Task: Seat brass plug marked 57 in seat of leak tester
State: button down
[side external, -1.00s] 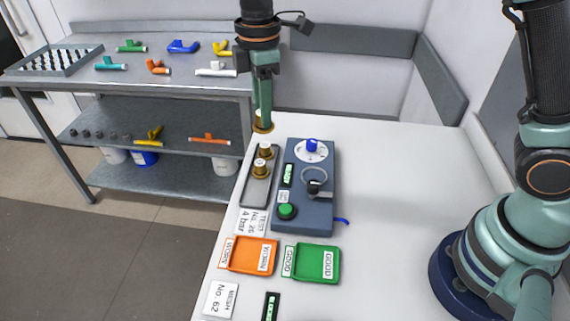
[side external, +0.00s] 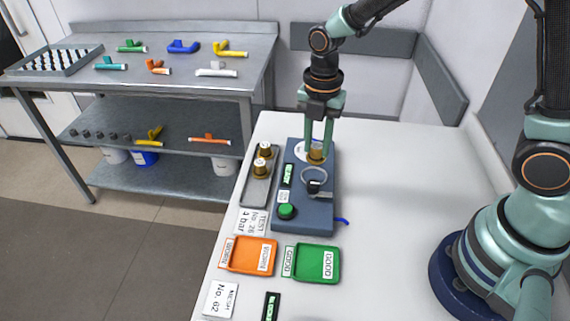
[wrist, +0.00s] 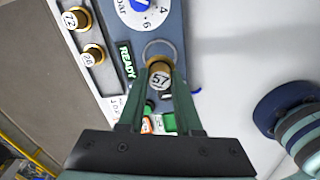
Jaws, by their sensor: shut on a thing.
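My gripper (side external: 318,150) is shut on the brass plug marked 57 (wrist: 160,78); the plug also shows between the fingers in the side external view (side external: 316,157). It is over the back part of the blue-grey leak tester (side external: 305,224), in front of the dial (wrist: 143,8). In the wrist view the plug overlaps the near side of a grey ring (wrist: 147,46) on the tester. I cannot tell whether the plug touches the tester. The seat itself is not clearly seen. The tester's panel reads READY (wrist: 127,62).
Two brass plugs, marked 72 (wrist: 74,18) and 26 (wrist: 92,54), stand in a grey tray (side external: 256,194) left of the tester. An orange WORN tray (side external: 262,266) and a green GOOD tray (side external: 318,273) lie in front. The white table at right is clear.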

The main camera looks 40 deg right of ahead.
aim_at(315, 161)
jog(key=shift+f, duration=2.3)
jog(key=shift+f, duration=0.4)
dwell(0.3)
jog(key=c, duration=0.5)
grip_release()
jog(key=o, duration=0.3)
jog(key=shift+r, duration=0.15)
jog(key=shift+r, duration=3.6)
